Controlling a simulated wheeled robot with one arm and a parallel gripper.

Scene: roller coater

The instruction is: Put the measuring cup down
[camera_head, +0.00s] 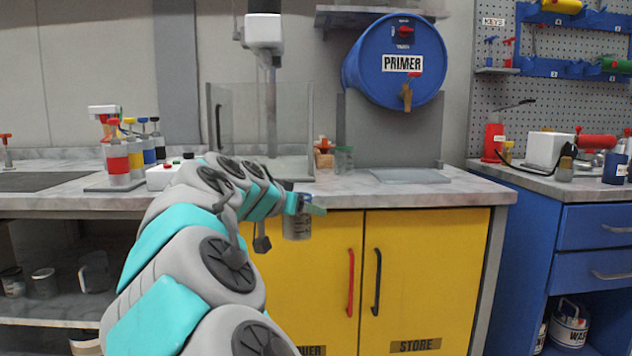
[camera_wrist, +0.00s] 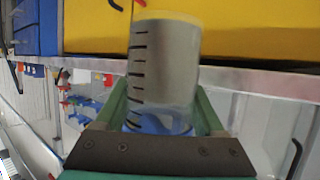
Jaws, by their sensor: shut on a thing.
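The measuring cup (camera_wrist: 165,65) is a clear cylinder with black graduation marks and grey content. In the wrist view it sits between the two green fingers of my gripper (camera_wrist: 165,110), which are shut on it. In the head view the cup (camera_head: 297,226) hangs from my gripper (camera_head: 303,203) in front of the yellow cabinet doors, around the height of the counter's front edge. It is apart from any surface that I can see. My arm hides part of the counter behind it.
The counter (camera_head: 440,184) has bare room at its front right, by a grey plate (camera_head: 410,176). A blue primer drum (camera_head: 394,60) with a tap stands above it. A small glass (camera_head: 344,160) stands farther back. Colored bottles (camera_head: 117,160) and a clear-walled mixer stand to the left.

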